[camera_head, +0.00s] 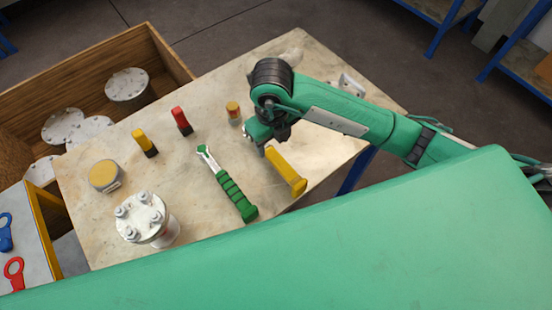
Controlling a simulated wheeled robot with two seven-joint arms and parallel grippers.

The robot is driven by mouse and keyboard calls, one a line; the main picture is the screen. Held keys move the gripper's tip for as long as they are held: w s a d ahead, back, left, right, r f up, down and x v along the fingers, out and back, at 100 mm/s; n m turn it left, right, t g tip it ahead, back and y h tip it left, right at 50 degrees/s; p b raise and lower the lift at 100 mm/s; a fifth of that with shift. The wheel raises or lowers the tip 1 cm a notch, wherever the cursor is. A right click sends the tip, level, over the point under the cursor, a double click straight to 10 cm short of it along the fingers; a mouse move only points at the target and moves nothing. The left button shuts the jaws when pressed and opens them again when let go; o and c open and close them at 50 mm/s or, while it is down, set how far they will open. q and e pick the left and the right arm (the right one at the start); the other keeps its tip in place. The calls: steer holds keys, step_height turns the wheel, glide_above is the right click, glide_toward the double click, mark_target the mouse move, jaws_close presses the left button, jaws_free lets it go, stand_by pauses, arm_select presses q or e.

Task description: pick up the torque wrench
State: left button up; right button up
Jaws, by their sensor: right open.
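My left gripper is not in view.
A yellow tool (287,172) lies just right of the wrench, close to my right gripper. A bolted flanged vessel (145,218), a round yellow-topped item (104,175), yellow-black (145,143) and red-black (181,120) pieces and a small capped cylinder (233,112) stand left. A wooden crate (107,49) holds flanges.

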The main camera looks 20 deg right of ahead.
mark_target(276, 157)
step_height(276, 157, down, 3)
steer(key=shift+r, duration=0.1)
steer(key=shift+d+f+p, duration=0.2)
steer(key=shift+f+p, duration=0.35)
steer(key=shift+f, duration=0.05)
steer(key=f, duration=0.2)
steer(key=f+p, duration=0.1)
steer(key=shift+s+d+f, duration=0.1)
steer(key=shift+d+f, duration=0.1)
steer(key=shift+d, duration=0.05)
steer(key=shift+f, duration=0.45)
steer(key=shift+c, duration=0.2)
steer(key=shift+r, duration=0.1)
steer(key=c, duration=1.1)
